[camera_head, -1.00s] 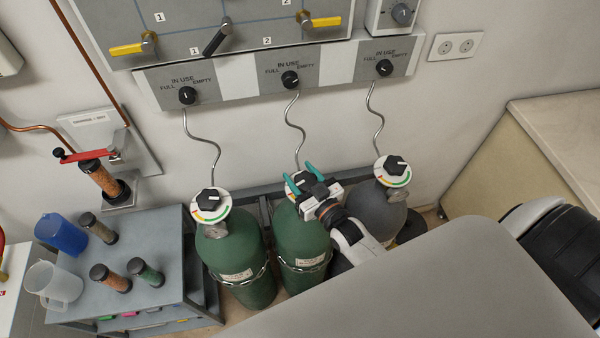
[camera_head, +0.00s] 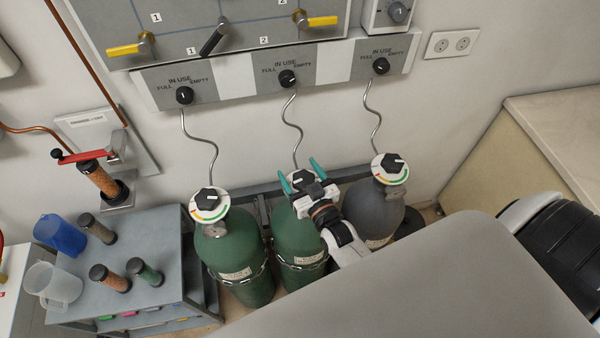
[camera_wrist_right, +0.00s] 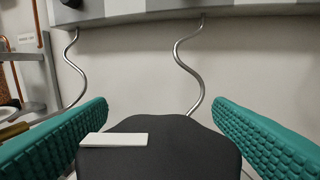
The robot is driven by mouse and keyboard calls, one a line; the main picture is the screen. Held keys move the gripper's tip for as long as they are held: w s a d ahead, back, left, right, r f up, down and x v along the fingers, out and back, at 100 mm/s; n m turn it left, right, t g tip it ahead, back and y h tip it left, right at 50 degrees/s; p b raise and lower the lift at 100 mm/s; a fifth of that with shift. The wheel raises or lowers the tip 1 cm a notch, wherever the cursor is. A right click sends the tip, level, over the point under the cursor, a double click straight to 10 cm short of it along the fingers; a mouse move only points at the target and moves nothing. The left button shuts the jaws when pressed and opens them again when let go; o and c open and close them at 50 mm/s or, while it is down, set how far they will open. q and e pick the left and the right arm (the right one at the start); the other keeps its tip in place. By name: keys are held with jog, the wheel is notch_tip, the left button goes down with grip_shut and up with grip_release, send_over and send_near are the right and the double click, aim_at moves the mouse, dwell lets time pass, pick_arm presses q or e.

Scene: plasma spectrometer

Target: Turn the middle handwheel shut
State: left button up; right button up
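The middle handwheel (camera_head: 303,179) is a black knob with a white mark on top of the middle green cylinder (camera_head: 298,240). Its dial is mostly hidden by my right gripper (camera_head: 301,176). The two teal fingers stand apart, one on each side of the knob. In the right wrist view, the black knob (camera_wrist_right: 165,155) with its white bar lies between the spread fingers (camera_wrist_right: 160,102); whether they touch it I cannot tell. My left gripper is not in view.
A green cylinder (camera_head: 233,262) with a black handwheel (camera_head: 209,199) stands at left, and a grey cylinder (camera_head: 374,215) with another handwheel (camera_head: 392,163) at right. Wavy pipes rise to the wall panel (camera_head: 230,80). A trolley (camera_head: 170,235) with jugs and sample tubes stands left.

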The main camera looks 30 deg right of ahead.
jog(key=shift+s, duration=0.1)
jog(key=shift+s+f, duration=0.15)
jog(key=shift+s, duration=0.1)
jog(key=s+b, duration=0.3)
jog(key=s, duration=0.8)
jog(key=shift+s, duration=0.15)
